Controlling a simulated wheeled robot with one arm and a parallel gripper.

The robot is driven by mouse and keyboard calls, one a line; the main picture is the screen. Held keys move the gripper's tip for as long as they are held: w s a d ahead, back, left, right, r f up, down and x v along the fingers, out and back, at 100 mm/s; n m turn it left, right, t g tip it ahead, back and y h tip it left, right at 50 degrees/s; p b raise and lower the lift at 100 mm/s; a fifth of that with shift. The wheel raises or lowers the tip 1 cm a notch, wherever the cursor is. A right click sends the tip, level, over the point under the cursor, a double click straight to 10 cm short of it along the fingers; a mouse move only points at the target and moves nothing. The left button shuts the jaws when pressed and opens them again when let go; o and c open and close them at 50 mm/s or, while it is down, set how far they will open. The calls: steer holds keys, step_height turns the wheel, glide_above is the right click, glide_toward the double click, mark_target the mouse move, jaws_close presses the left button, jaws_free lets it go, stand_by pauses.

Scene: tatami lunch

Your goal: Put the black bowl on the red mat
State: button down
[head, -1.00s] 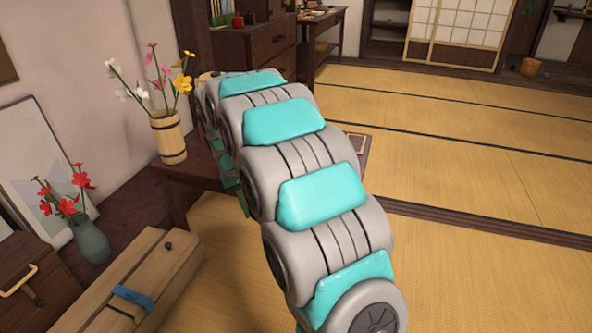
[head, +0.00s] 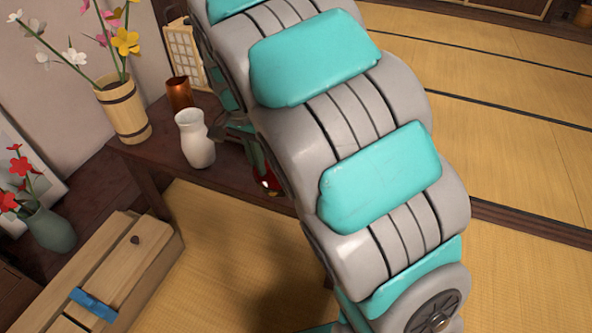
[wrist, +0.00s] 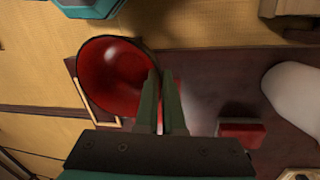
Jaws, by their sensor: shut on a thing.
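The black bowl (wrist: 112,72) has a dark rim and a glossy red inside. In the wrist view it sits left of my fingers. My gripper (wrist: 162,104) is shut on the bowl's rim at its right side, with the bowl near the edge of the dark low table (wrist: 205,65). In the head view my arm covers most of the bowl; a small red part (head: 268,184) shows beside the arm, below my gripper (head: 250,150). I cannot make out the red mat for certain. A small red block-like thing (wrist: 242,133) lies right of the fingers in the wrist view.
A white vase (head: 195,140) stands on the table close to my gripper, with a copper cup (head: 179,94) behind it. A wooden flower bucket (head: 124,110) stands at the left. A wooden box (head: 125,265) is at lower left. Open tatami (head: 520,130) lies right of my arm.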

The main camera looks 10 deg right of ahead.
steer(key=w+d, duration=0.2)
steer(key=w, duration=0.1)
steer(key=w+d+f+m, duration=0.1)
steer(key=w+d, duration=0.1)
steer(key=w, duration=0.2)
steer(key=w+d+m, duration=0.1)
steer(key=w+d, duration=0.2)
steer(key=shift+w+f, duration=0.2)
steer(key=shift+w, duration=0.05)
steer(key=shift+f, duration=1.75)
steer(key=shift+f, duration=0.2)
steer(key=c, duration=1)
jaws_free()
